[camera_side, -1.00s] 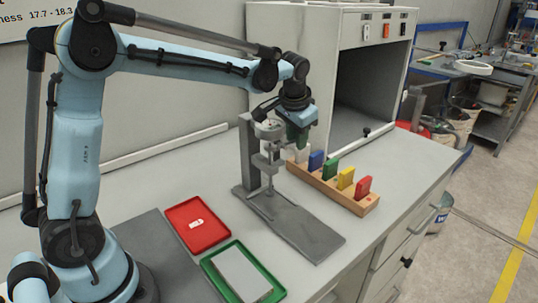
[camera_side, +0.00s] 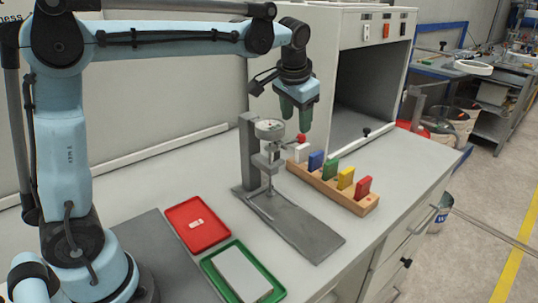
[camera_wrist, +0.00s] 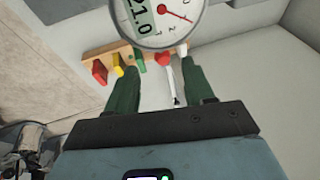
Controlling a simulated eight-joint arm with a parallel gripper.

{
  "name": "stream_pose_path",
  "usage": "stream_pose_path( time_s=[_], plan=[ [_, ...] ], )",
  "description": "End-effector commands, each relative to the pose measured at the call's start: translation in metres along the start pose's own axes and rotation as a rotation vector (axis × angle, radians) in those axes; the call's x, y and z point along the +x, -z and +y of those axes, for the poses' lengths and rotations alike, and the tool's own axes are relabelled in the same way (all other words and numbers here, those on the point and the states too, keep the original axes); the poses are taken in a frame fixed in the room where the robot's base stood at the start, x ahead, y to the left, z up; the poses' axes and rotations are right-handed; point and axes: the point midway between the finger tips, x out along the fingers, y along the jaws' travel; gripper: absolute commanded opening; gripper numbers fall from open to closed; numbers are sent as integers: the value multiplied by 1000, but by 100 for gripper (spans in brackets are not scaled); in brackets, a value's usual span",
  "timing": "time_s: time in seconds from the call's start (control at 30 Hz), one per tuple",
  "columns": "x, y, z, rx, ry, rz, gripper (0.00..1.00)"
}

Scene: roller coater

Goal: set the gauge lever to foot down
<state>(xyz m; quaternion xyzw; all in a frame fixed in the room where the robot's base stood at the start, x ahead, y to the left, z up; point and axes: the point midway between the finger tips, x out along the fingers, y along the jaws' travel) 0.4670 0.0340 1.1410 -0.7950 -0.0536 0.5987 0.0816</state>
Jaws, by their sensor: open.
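The thickness gauge stands on a grey stand (camera_side: 248,155), with a round dial (camera_side: 269,129) at its top. The dial also fills the top of the wrist view (camera_wrist: 160,20), with part of a display reading 21.0. The gauge lever's red knob (camera_side: 301,138) sticks out to the right of the gauge, the lever tilted slightly up. My gripper (camera_side: 297,119) points down just above the knob, apart from it. In the wrist view its green fingers are spread and empty, with the red knob (camera_wrist: 163,58) showing between them. Whether the gauge foot touches the base is too small to tell.
A wooden rack (camera_side: 330,188) with several coloured blocks stands right of the gauge. A red tray (camera_side: 182,212) with a small white piece and a green tray (camera_side: 214,266) with a grey plate lie in front left. An open cabinet (camera_side: 345,60) stands behind.

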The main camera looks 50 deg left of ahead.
Motion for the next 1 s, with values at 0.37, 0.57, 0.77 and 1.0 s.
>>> stream_pose_path(
  time_s=[0.37,0.57,0.77,1.0],
  plan=[
    [-49,0,0,0,0,0,53],
    [-54,0,0,0,0,0,53],
    [-53,0,0,0,0,0,52],
    [-54,16,-1,-1,0,-65,52]
  ],
)
